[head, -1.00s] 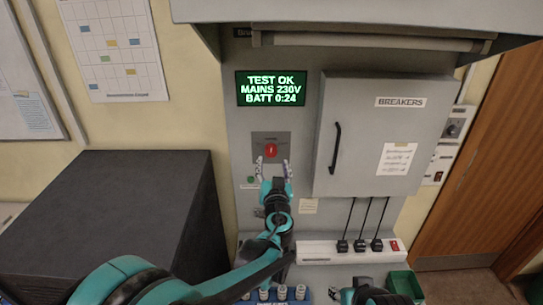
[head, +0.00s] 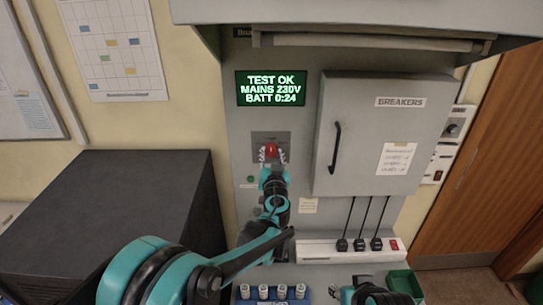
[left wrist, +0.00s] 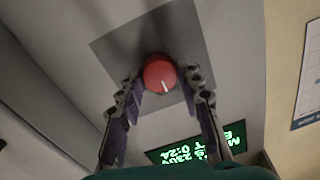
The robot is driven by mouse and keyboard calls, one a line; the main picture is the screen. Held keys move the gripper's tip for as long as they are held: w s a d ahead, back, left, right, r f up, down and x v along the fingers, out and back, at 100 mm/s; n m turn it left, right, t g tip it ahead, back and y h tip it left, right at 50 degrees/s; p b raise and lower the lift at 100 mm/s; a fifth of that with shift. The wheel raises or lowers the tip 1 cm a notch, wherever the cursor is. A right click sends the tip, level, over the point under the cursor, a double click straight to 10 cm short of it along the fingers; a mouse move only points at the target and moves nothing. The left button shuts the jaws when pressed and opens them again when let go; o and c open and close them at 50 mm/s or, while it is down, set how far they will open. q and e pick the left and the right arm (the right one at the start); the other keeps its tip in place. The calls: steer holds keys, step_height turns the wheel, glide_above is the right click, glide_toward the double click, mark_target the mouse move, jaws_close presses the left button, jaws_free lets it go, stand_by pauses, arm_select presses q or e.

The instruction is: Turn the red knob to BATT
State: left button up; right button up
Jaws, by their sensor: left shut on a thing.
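The red knob (head: 271,149) sits on a grey square plate (head: 257,137) on the console, below the green-lit screen. In the left wrist view the knob (left wrist: 160,73) is round, and its white pointer line runs toward the screen side. My left gripper (head: 271,157) reaches up to it and is shut on it, one finger on each side. The fingers also show in the left wrist view (left wrist: 161,92). Position labels around the knob are not legible. Part of my right arm shows at the bottom edge; its jaws do not show.
The screen (head: 271,89) reads TEST OK, MAINS 230V, BATT 0:24. A closed BREAKERS cabinet (head: 361,150) with a black handle juts out to the right. A dark box (head: 110,205) stands at left. A power strip (head: 330,250) with several plugs and a green bin (head: 404,282) are below.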

arm_select(q)
steer(key=shift+m, duration=0.3)
steer(key=shift+f+m+b, duration=0.15)
steer(key=shift+m+b, duration=0.6)
steer(key=shift+m, duration=0.05)
steer(key=m+b, duration=0.1)
steer(key=m, duration=0.2)
steer(key=shift+m+b, duration=0.3)
steer(key=shift+b, duration=0.05)
steer(key=m+b, duration=0.1)
steer(key=m, duration=0.2)
steer(key=shift+m+t+b, duration=0.3)
steer(key=shift+m+b, duration=0.25)
steer(key=shift+m, duration=1.15)
steer(key=shift+h, duration=0.3)
steer(key=o, duration=1.2)
steer(key=shift+c, duration=0.2)
